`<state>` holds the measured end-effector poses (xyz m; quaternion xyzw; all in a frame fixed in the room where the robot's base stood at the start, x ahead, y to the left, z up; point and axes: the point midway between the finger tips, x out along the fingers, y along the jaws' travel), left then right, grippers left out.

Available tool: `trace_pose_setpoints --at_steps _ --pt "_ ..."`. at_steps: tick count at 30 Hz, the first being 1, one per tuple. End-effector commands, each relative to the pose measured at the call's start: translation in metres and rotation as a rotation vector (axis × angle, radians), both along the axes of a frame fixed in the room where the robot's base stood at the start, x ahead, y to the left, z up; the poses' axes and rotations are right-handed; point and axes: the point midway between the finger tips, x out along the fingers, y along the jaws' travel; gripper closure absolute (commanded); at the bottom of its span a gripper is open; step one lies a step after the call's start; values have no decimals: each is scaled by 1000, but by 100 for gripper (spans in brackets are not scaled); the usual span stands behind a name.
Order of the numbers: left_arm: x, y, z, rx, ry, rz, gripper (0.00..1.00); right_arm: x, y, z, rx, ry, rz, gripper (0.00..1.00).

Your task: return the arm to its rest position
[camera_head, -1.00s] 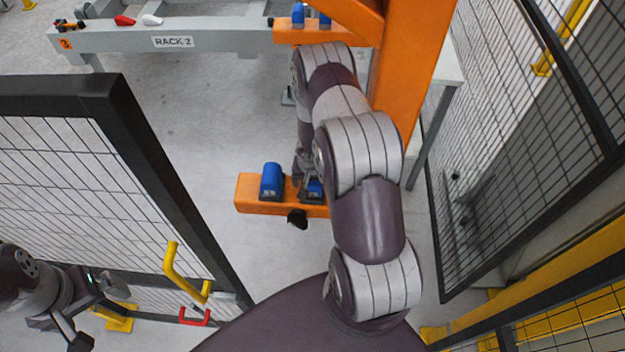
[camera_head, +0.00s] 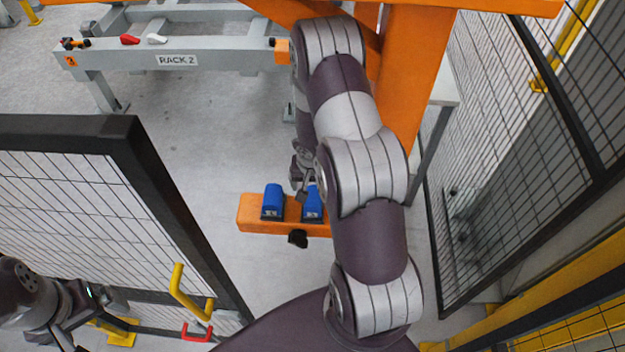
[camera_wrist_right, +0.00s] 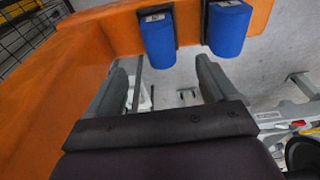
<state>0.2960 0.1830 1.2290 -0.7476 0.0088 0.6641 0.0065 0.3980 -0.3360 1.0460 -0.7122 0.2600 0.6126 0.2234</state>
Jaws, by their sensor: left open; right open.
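My right arm reaches forward through the middle of the head view. Its gripper (camera_head: 302,184) is partly hidden by the arm, beside the right blue block on the orange bar. In the right wrist view the two fingers (camera_wrist_right: 163,75) are apart with nothing between them. The left blue block (camera_head: 272,201) and right blue block (camera_head: 312,204) sit on the orange bar (camera_head: 250,212); two blue blocks on an orange part also show in the wrist view. My left gripper (camera_head: 70,335) is at the lower left, cut by the frame edge, away from the blocks.
The grey RACK 2 beam (camera_head: 215,57) stands at the back left. An orange gantry post (camera_head: 418,80) rises behind my right arm. A black-framed mesh fence (camera_head: 165,190) with a yellow handle (camera_head: 185,290) is at left; another mesh panel (camera_head: 465,190) is at right. Open floor lies between.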

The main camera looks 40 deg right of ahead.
Motion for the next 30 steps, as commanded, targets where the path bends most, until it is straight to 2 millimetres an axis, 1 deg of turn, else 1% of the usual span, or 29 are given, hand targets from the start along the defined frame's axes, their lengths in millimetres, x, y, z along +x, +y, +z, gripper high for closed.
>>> trace_pose_setpoints --at_steps 11,14,15,16,17,18,20,22,23,24,25,27,28,30 --pt "0 0 -1 0 0 0 0 0 0 -1 -1 -1 0 15" --pt "0 0 -1 0 0 0 0 -1 -1 -1 -11 13 61 15" --pt "0 0 -1 0 0 0 0 -5 -2 -1 -20 35 111 15" --pt "0 0 -1 0 0 0 0 -15 0 -3 -22 68 150 15" --pt "0 0 -1 0 0 0 0 -27 2 -2 -21 111 189 15" --pt "0 0 -3 0 0 0 0 -42 6 4 -19 159 244 15" --pt "0 0 -23 0 -1 0 0 -59 22 13 -13 211 345 15" --pt "0 0 -53 0 0 0 0 -79 54 25 6 240 475 15" --pt "0 0 -65 0 1 0 0 -86 69 30 17 236 523 15" --pt "0 0 -79 0 1 0 0 -95 88 36 30 220 578 15" --pt "0 0 -89 0 1 0 0 -101 101 40 39 203 610 15" --pt "0 0 -109 0 1 0 0 -110 127 45 47 146 649 15" --pt "0 0 -115 0 1 0 0 -111 135 47 46 118 656 15" --pt "0 0 -125 0 1 0 0 -108 147 53 26 56 693 15"
